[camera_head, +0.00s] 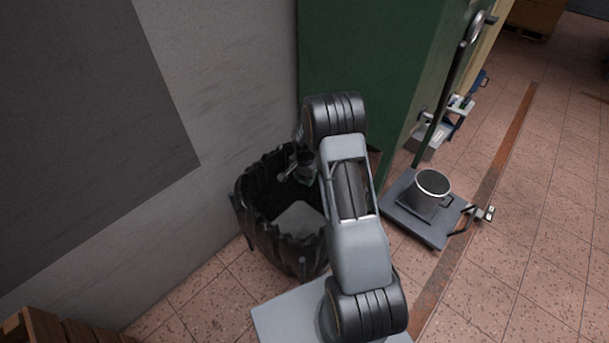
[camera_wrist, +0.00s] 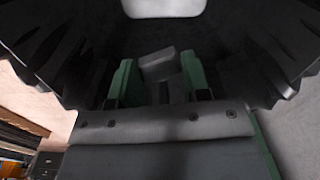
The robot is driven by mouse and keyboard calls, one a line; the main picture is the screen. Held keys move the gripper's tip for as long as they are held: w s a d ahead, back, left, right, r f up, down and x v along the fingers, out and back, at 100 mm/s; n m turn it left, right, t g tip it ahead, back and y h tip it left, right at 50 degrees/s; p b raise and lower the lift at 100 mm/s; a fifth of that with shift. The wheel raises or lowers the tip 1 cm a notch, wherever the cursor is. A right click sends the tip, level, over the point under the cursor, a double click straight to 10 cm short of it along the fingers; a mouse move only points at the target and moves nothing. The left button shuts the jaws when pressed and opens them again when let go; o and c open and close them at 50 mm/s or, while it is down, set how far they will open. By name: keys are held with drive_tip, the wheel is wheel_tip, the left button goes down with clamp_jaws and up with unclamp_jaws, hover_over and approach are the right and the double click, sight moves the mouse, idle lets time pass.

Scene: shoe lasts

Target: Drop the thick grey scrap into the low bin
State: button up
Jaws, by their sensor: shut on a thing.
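The low bin (camera_head: 268,236) is a dark, black-lined container with a ragged rim, standing against the wall in the head view. Its dark inside and jagged rim (camera_wrist: 275,75) surround the jaws in the wrist view. My gripper (camera_wrist: 161,78) is shut on the thick grey scrap (camera_wrist: 157,66), a small grey block between the green fingers. In the head view my gripper is over the bin opening, partly hidden by my arm, and the scrap cannot be made out clearly there. How deep the scrap hangs is unclear.
A light grey patch (camera_head: 300,222) shows at the bottom of the bin. A tall green cabinet (camera_head: 375,60) stands right behind the bin. A platform scale (camera_head: 398,208) with a metal pot (camera_head: 428,195) is to the right. Tiled floor is free at far right.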

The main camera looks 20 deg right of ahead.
sight(305, 178)
drive_tip(key=shift+f, duration=0.35)
drive_tip(key=o, duration=1)
drive_tip(key=shift+r, duration=0.1)
wheel_tip(305, 178, up, 14)
drive_tip(key=shift+f+p, duration=0.15)
drive_tip(key=shift+p, duration=0.85)
